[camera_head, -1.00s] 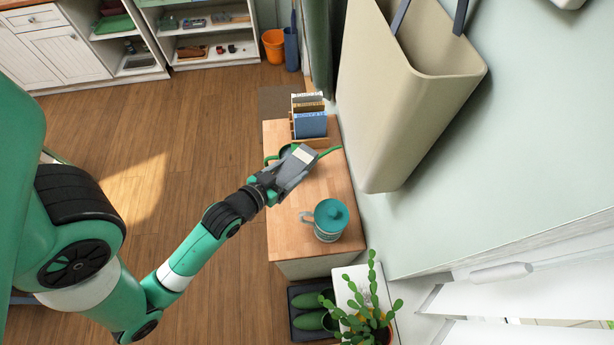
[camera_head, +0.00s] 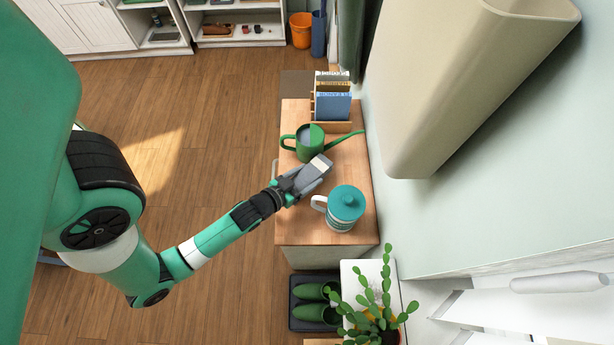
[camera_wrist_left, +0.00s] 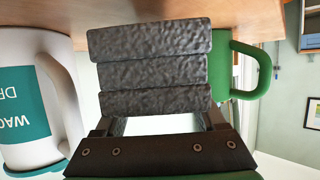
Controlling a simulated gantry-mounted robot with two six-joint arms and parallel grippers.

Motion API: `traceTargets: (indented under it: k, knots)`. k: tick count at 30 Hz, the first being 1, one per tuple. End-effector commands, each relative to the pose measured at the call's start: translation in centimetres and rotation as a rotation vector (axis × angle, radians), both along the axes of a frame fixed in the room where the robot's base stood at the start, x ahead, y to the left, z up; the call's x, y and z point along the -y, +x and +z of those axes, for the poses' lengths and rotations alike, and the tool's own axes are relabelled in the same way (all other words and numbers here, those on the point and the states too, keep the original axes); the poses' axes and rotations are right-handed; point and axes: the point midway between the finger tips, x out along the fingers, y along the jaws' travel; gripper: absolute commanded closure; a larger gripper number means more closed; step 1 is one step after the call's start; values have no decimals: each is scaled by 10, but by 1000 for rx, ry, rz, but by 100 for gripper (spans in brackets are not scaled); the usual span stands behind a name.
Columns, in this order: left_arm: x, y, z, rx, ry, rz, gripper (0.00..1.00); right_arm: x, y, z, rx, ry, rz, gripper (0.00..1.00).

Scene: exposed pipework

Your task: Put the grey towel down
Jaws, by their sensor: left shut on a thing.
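The grey towel (camera_head: 317,166) is a small folded block in the camera_head view. My left gripper (camera_head: 305,178) is shut on it, over the wooden cabinet top between the watering can and the white-and-teal lidded mug. In the left wrist view the towel (camera_wrist_left: 152,70) shows as several stacked grey layers in front of my left gripper (camera_wrist_left: 155,122). The wooden top lies behind the layers; I cannot tell whether the towel touches it. My right gripper is not in view.
The green watering can (camera_head: 310,142) stands just beyond the towel, its spout pointing right. The mug (camera_head: 344,207) stands close on the near side. A book rack (camera_head: 333,103) is at the far end. Bare wood (camera_head: 295,228) shows at the near left. A cactus (camera_head: 372,310) stands nearer.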

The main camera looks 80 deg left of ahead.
Motion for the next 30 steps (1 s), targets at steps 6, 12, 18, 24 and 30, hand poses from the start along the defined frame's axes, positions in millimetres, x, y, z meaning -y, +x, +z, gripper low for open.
traceTargets:
  k: [6,12,18,24,30]
  knots:
    - [0,0,-26,2,-1,-1,88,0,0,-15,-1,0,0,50]
    - [0,0,-25,2,-1,-1,88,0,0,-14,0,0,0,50]
    - [0,0,-28,1,-1,0,14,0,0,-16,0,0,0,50]
    - [0,0,-28,0,0,0,0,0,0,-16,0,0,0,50]
    - [0,-1,-21,1,-1,0,0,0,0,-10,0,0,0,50]
